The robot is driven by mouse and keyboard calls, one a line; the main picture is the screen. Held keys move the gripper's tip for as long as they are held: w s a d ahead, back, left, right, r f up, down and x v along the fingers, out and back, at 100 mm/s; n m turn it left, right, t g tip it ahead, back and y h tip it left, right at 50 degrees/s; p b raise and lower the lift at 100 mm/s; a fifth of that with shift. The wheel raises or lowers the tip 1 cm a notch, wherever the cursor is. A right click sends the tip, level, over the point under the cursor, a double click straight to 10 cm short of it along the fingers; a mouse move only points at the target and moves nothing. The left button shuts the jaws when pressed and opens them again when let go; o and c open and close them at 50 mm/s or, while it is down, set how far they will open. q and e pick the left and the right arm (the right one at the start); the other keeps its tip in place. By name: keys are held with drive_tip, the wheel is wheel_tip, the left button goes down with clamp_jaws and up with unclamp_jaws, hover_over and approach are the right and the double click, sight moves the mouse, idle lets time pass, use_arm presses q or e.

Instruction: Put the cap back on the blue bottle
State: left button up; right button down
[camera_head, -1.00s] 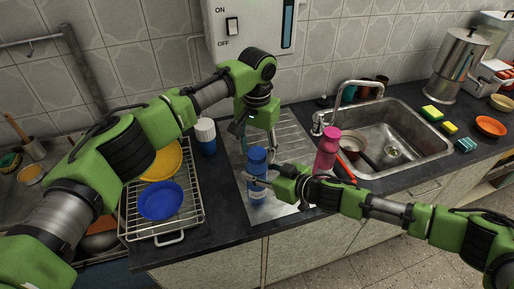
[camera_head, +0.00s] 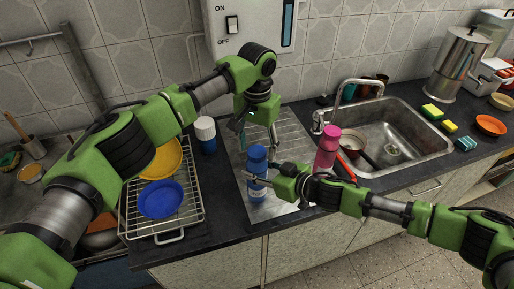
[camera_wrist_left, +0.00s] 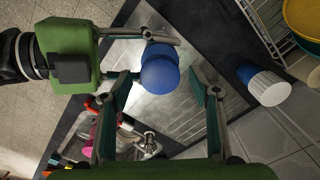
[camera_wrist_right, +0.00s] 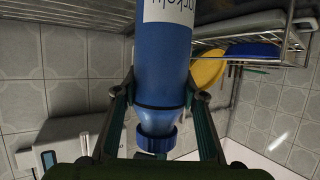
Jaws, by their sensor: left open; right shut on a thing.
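The blue bottle (camera_head: 257,185) stands upright on the steel drainboard at the counter's front edge. A ridged blue cap (camera_wrist_right: 157,140) shows at the bottle's top end in the right wrist view; I cannot tell how tightly it sits. The domed blue top (camera_wrist_left: 160,70) shows from above in the left wrist view. My right gripper (camera_head: 262,179) is shut around the bottle's upper body, with a finger on each side. My left gripper (camera_head: 259,147) is open above the bottle, pointing down, with nothing between its fingers.
A pink bottle (camera_head: 326,150) stands close right of my right gripper, by the sink (camera_head: 400,150). A white-capped blue bottle (camera_head: 206,136) stands at the left. A wire rack (camera_head: 190,208) holds blue (camera_head: 160,199) and yellow dishes.

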use_arm(q)
wheel_tip(320, 180, up, 11)
drive_tip(key=shift+r, duration=0.2)
use_arm(e)
drive_tip(key=c, duration=1.2)
unclamp_jaws()
drive_tip(key=v, duration=1.2)
